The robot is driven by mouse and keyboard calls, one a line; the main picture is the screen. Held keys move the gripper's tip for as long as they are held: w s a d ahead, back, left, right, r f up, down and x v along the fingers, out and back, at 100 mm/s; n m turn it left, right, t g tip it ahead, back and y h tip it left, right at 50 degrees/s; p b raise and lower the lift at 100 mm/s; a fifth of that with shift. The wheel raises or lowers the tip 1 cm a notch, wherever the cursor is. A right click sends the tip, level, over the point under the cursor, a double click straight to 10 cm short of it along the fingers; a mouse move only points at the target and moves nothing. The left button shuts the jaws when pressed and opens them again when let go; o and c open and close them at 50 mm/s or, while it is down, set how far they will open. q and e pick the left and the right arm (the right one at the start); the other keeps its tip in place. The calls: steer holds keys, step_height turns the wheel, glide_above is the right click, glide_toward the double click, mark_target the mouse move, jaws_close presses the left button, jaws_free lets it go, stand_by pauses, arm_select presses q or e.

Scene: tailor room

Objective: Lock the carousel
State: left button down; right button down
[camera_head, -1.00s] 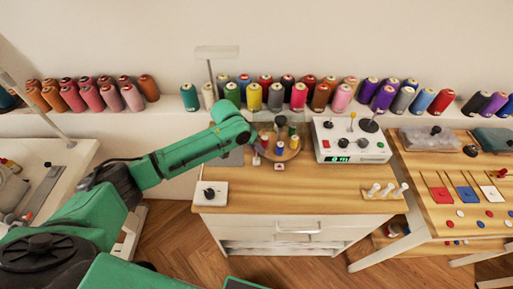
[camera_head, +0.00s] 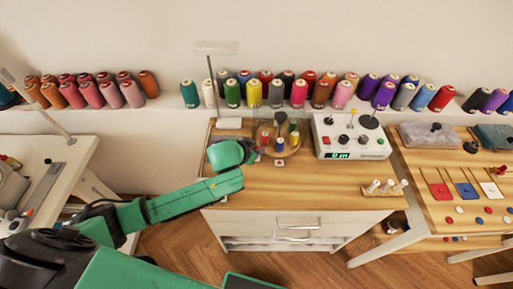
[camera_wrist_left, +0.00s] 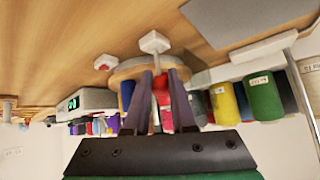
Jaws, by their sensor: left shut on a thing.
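The carousel (camera_head: 292,151) is a round wooden disc with small coloured spools on it, on the wooden cabinet top. My left gripper (camera_head: 258,149) is at its front left edge, partly hidden by my wrist. In the left wrist view the carousel (camera_wrist_left: 122,72) appears upside down. There my left gripper (camera_wrist_left: 162,78) is shut on the red part of a small lever with a white block (camera_wrist_left: 154,42) at the disc's edge. A red spool behind makes the exact contact hard to tell. A small white block with a red mark (camera_head: 279,163) sits in front of the disc. My right gripper is not in view.
A white control box (camera_head: 350,137) with knobs and a green display stands right of the carousel. A lamp post (camera_head: 211,90) rises behind left. Large thread spools (camera_head: 275,97) line the ledge behind. The cabinet's front top (camera_head: 300,185) is mostly clear.

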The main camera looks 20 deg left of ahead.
arm_select(q)
steer(key=t+b, duration=0.1)
steer(key=b, duration=0.1)
steer(key=s+f+t+b, duration=0.1)
steer(key=t+b, duration=0.1)
steer(key=b, duration=0.1)
steer(key=shift+s+d+m+b, duration=0.2)
steer(key=shift+m+b, duration=0.15)
steer(key=shift+m, duration=0.05)
steer(key=shift+s+r+t+y+b, duration=0.15)
steer(key=shift+r+t+y+b, duration=0.15)
steer(key=shift+t+b, duration=0.4)
steer(key=c, duration=0.7)
jaws_free()
steer(key=shift+c, duration=0.2)
steer(key=shift+s, duration=0.1)
